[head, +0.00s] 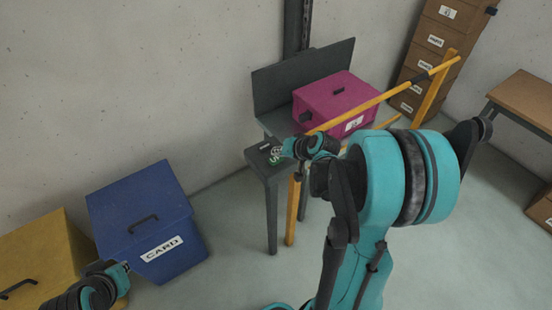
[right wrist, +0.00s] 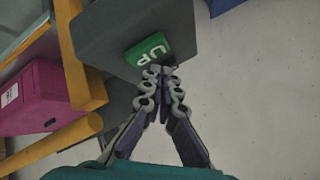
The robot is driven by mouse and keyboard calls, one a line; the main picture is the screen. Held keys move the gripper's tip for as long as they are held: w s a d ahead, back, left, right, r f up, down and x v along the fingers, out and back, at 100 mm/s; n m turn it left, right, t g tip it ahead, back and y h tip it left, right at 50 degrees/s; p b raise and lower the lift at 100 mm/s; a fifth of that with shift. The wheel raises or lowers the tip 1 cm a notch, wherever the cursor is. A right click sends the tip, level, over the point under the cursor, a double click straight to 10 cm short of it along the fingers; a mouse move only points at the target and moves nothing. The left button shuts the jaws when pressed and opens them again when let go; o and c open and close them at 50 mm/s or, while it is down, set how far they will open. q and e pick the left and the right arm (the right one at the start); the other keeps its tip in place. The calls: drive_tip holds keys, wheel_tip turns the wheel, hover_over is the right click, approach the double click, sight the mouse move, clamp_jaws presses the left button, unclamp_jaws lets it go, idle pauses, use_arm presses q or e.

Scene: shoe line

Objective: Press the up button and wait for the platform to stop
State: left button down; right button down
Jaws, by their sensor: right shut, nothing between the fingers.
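The green up button (right wrist: 148,50), lettered "UP", sits on a dark grey control stand (right wrist: 105,35) in the right wrist view. In the head view the stand (head: 272,172) is beside the lift, and the button is a small green spot (head: 273,161). My right gripper (right wrist: 163,72) is shut and empty, its tips at the button's edge; I cannot tell if they touch it. It also shows in the head view (head: 281,152). The dark platform (head: 268,119) has an upright back plate and carries a magenta box (head: 335,96). My left gripper (head: 124,267) is at lower left, its opening unclear.
A yellow rail (head: 400,90) runs beside the platform. A blue bin (head: 140,205) labelled CARD and a yellow bin (head: 35,250) stand at left. Brown cartons (head: 435,40) are stacked at the back right, near a wooden-topped table (head: 525,100). Floor is clear between the blue bin and the stand.

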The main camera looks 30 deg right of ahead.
drive_tip(key=shift+f, duration=0.1)
drive_tip(key=shift+f+b, duration=0.3)
drive_tip(key=shift+b, duration=0.15)
